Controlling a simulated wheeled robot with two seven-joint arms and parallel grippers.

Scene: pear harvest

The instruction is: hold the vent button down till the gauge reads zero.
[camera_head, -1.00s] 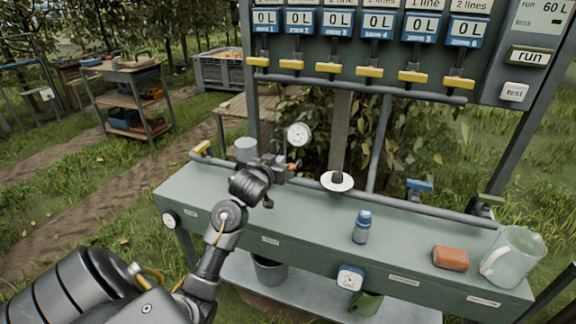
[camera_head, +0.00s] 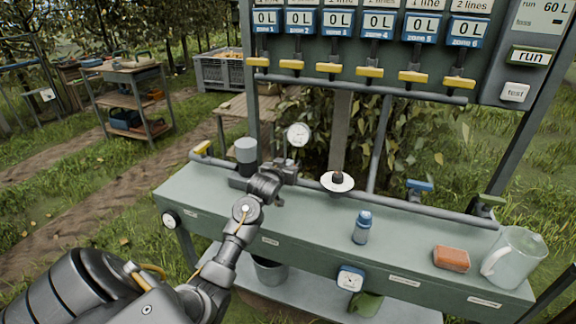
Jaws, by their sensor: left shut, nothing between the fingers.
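The round white gauge (camera_head: 299,134) stands on the pipe behind the bench; its needle is too small to read. My left gripper (camera_head: 288,172) is shut and empty. It is just below the gauge in the picture, at the pipe fittings beside the grey filter cylinder (camera_head: 246,151). I cannot make out the vent button; the gripper covers that spot, and I cannot tell whether they touch. My right gripper is not in view.
On the bench (camera_head: 330,222) are a white disc with a dark knob (camera_head: 337,181), a blue-capped bottle (camera_head: 362,228), an orange sponge (camera_head: 451,258) and a clear jug (camera_head: 513,258). A pipe with yellow-handled valves (camera_head: 370,72) runs above.

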